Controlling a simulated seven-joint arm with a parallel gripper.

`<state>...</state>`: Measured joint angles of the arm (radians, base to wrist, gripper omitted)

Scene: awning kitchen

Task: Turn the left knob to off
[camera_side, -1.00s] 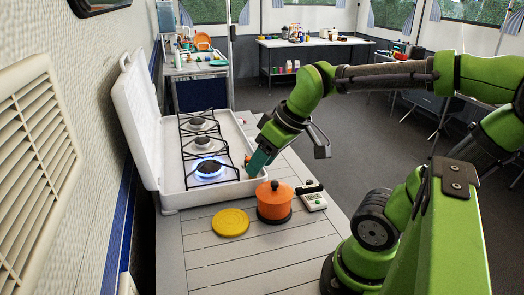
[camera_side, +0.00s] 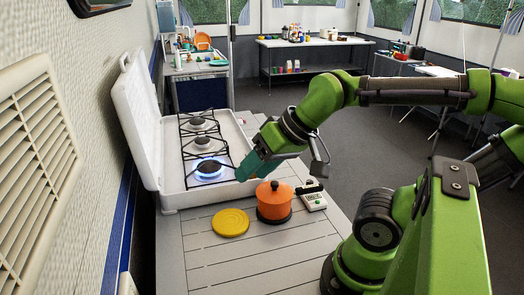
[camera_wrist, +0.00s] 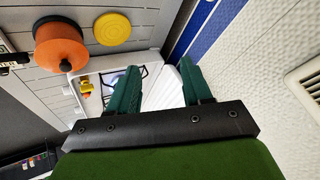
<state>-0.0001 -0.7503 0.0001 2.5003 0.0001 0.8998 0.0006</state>
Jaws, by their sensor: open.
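The white camping stove (camera_side: 172,205) stands open on the slatted table, its lid raised at the left. Its near burner (camera_side: 209,168) has a blue flame; the far burner (camera_side: 199,125) shows no flame. My gripper (camera_side: 245,170) is over the stove's right edge, beside the near burner, open with nothing visible between its teal fingers. It hides that part of the edge in the side view. In the wrist view, a small orange-yellow part, apparently a knob (camera_wrist: 87,87), shows at the stove edge, left of my open fingers (camera_wrist: 157,72). I cannot tell whether they touch the stove.
An orange pot (camera_side: 273,203) stands on the table close to my gripper. A yellow round lid (camera_side: 230,222) lies to its left. A small white device with a display (camera_side: 312,198) lies right of the pot. The front of the table is clear.

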